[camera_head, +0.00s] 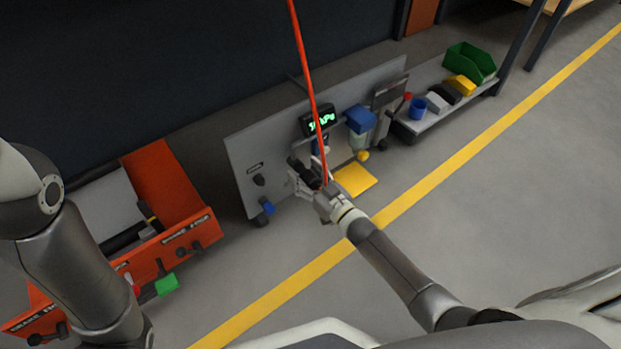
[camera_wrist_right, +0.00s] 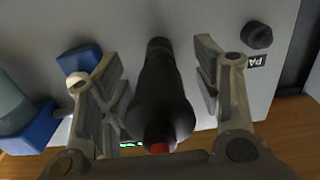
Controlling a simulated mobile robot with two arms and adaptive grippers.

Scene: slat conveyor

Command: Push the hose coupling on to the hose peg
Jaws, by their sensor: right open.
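The black hose coupling (camera_wrist_right: 165,95) lies between the two fingers of my right gripper in the right wrist view. The fingers are apart, with a visible gap on each side of it. The coupling's narrow far end points at the grey panel, and a red hose end (camera_wrist_right: 159,148) shows at its near end. In the head view my right gripper (camera_head: 300,168) is in front of the panel, and the red hose (camera_head: 309,80) runs up from it. I cannot make out the hose peg; whether the coupling is on it cannot be told. My left gripper is out of view.
An orange machine (camera_head: 170,190) stands left. A low shelf (camera_head: 425,125) with bins is at right.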

